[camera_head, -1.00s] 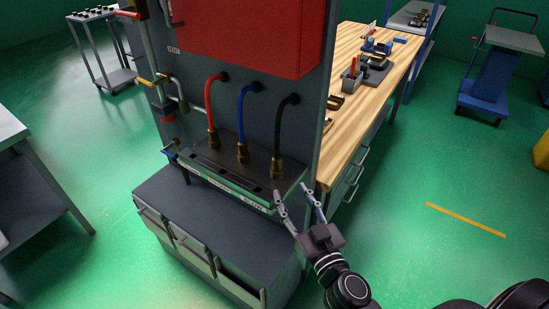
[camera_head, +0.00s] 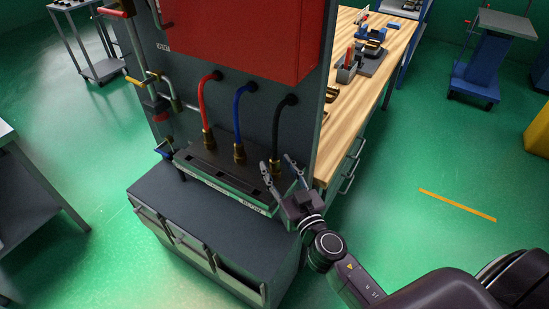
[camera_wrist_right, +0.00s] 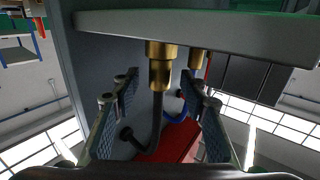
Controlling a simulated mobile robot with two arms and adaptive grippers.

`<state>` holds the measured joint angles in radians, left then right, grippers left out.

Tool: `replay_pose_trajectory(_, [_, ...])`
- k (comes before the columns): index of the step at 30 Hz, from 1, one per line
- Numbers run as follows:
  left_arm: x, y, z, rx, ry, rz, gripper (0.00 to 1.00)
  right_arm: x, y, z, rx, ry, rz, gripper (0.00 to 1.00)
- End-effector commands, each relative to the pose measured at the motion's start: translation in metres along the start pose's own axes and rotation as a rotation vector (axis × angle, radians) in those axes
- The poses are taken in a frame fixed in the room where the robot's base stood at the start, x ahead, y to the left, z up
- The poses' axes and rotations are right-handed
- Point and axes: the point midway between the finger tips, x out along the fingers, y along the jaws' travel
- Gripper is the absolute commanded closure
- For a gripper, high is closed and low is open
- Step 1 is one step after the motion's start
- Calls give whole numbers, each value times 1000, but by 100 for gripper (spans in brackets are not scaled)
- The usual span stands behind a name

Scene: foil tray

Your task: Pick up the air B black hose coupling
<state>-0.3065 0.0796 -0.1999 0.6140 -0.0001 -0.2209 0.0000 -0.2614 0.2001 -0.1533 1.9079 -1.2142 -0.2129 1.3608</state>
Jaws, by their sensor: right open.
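The black hose (camera_head: 278,122) curves out of the grey panel and down into a brass coupling (camera_head: 275,167) at the right end of the dark manifold block. My right gripper (camera_head: 276,163) is open, its fingers on either side of this coupling in the head view. In the right wrist view, the brass coupling (camera_wrist_right: 160,68) with its black hose (camera_wrist_right: 158,112) shows centrally, beyond and between the open fingers (camera_wrist_right: 160,90). I see no clear contact. My left gripper is not in view.
The blue hose (camera_head: 238,115) with its brass coupling stands left of the black one, and the red hose (camera_head: 203,105) farther left. A red box (camera_head: 245,40) is above. A wooden workbench (camera_head: 335,130) is close on the right.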

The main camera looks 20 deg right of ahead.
Motion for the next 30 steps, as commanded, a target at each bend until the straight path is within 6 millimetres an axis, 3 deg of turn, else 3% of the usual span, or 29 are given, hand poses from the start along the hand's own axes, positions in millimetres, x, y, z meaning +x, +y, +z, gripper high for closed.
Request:
replay_pose_trajectory(6, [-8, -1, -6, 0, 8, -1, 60, 21, 0, -1, 0, 0, 0, 60])
replay_pose_trajectory(14, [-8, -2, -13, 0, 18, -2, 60, 22, 0, 0, 1, -1, 0, 61])
replay_pose_trajectory(24, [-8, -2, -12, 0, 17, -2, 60, 22, 0, 0, 0, -1, 0, 98])
replay_pose_trajectory(30, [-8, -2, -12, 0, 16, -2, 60, 22, 0, 0, 0, 0, 0, 100])
